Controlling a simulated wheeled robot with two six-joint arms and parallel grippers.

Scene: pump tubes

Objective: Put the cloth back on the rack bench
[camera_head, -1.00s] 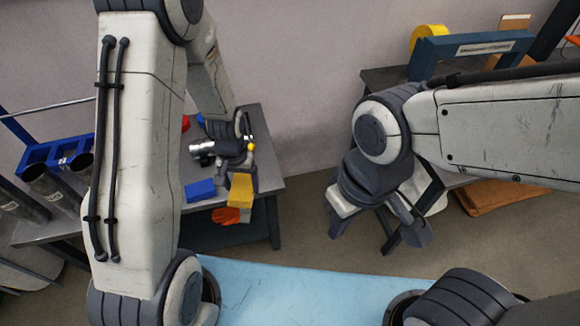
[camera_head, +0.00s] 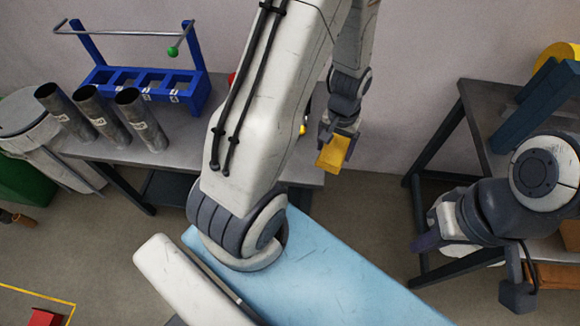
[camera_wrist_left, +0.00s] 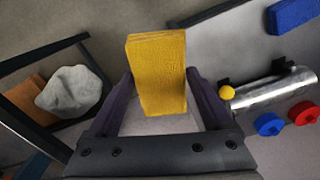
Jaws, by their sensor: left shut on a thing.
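The yellow cloth, a flat folded block (camera_head: 333,152), is held in my left gripper (camera_head: 338,133) in the head view. It also stands up between the two fingers in the left wrist view (camera_wrist_left: 158,75). The gripper holds it in the air by the right end of the rack bench (camera_head: 195,132). The blue rack (camera_head: 150,84) stands at the back of this grey bench. My left arm hides the bench's right part. My right gripper (camera_head: 440,235) hangs at the right, beside another table; its finger gap is unclear.
Several things crowd the bench: three steel tubes (camera_head: 100,112) in front of the rack, plus a metal cylinder (camera_wrist_left: 275,90), blue cap (camera_wrist_left: 269,124), red cap (camera_wrist_left: 304,113) and blue block (camera_wrist_left: 293,15). A dark table (camera_head: 455,130) stands at right. A white crumpled thing (camera_wrist_left: 70,92) lies low.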

